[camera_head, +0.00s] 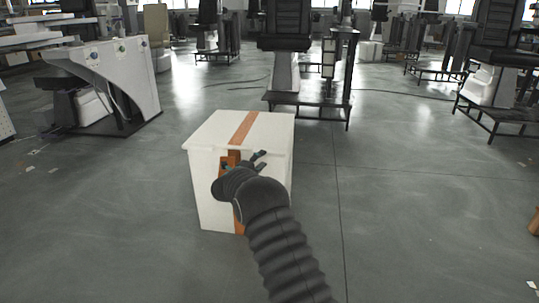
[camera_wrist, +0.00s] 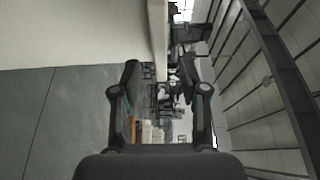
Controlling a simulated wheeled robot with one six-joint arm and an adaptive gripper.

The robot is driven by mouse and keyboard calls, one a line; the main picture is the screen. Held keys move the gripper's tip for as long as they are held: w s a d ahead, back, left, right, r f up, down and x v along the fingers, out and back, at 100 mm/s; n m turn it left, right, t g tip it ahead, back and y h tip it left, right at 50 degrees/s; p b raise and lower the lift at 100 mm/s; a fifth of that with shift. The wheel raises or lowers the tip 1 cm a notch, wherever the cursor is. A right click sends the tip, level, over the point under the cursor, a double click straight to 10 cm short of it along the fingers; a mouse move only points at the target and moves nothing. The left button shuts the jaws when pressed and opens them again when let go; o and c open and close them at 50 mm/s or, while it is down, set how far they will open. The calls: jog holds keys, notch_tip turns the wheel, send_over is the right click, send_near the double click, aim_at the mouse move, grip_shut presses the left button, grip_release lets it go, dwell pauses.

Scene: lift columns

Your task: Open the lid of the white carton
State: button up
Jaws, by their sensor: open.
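The white carton (camera_head: 213,185) stands upright on the grey floor, with its lid (camera_head: 215,130) lying flat and shut on top. An orange-brown stripe (camera_head: 242,128) crosses the lid and continues down the front. My gripper (camera_head: 260,157) is at the front face near the lid's front edge, and my arm hides part of that face. In the wrist view my gripper (camera_wrist: 159,70) has its fingers spread. The carton's pale side (camera_wrist: 75,35) fills the upper left there, and a white edge strip (camera_wrist: 159,35) reaches toward the space between the fingertips. I cannot tell if they touch.
Black exercise-like machines (camera_head: 290,75) stand behind the carton and at the right. A white-sided machine (camera_head: 125,80) is at the back left. The floor (camera_head: 420,220) around the carton is mostly open, with small scraps lying about.

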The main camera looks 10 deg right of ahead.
aim_at(268, 154)
jog(key=shift+x, duration=3.1)
grip_shut()
